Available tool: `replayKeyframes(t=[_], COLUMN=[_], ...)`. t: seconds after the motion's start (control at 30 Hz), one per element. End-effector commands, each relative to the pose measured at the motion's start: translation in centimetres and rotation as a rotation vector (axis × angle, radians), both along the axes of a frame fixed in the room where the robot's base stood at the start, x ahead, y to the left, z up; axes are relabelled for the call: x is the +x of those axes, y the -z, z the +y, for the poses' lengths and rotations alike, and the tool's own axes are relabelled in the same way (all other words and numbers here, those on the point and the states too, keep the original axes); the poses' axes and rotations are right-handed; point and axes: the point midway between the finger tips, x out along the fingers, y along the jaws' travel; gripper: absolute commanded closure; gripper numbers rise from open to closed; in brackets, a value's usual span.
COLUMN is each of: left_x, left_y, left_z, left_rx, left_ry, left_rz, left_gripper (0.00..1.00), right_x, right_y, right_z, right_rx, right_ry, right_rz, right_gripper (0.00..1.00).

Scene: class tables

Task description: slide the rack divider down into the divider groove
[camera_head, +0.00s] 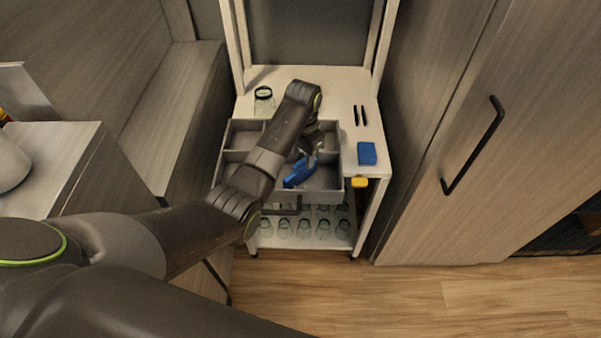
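A grey rack (232,143) with several compartments stands on the white shelf unit. A blue piece (297,175), which looks like the rack divider, lies slantwise in view over the rack's front right compartment. My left gripper (312,160) reaches down over the rack and appears shut on the upper right end of the blue piece. The fingertips are small and partly hidden by the wrist. I cannot tell whether the blue piece touches the rack, and the divider groove cannot be made out. My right gripper is not in view.
A blue box (367,153) and two dark slim items (360,115) are right of the rack. A glass jar (264,100) stands behind it. A yellow item (359,182) is at the shelf's front edge. Several glasses (303,228) stand below. A tall cabinet (470,130) borders the right.

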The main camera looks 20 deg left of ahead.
Motion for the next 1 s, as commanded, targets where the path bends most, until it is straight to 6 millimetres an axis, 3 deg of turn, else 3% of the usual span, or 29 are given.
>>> replayKeyframes(t=[0.43, 0.77, 1.0], left_x=[-0.2, -0.2, -0.2], left_y=[4.8, 5.5, 5.4], left_z=[0.5, 0.5, 0.5], left_rx=[0.0, 0.0, 0.0], left_ry=[0.001, 0.001, 0.001], left_rz=[0.002, -0.001, 0.0], left_gripper=[0.61, 0.61, 0.92], right_x=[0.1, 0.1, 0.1], right_y=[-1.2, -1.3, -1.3], right_z=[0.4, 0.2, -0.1], right_rx=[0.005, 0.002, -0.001], right_ry=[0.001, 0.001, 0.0], right_rz=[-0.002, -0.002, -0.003], right_gripper=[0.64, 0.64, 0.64])
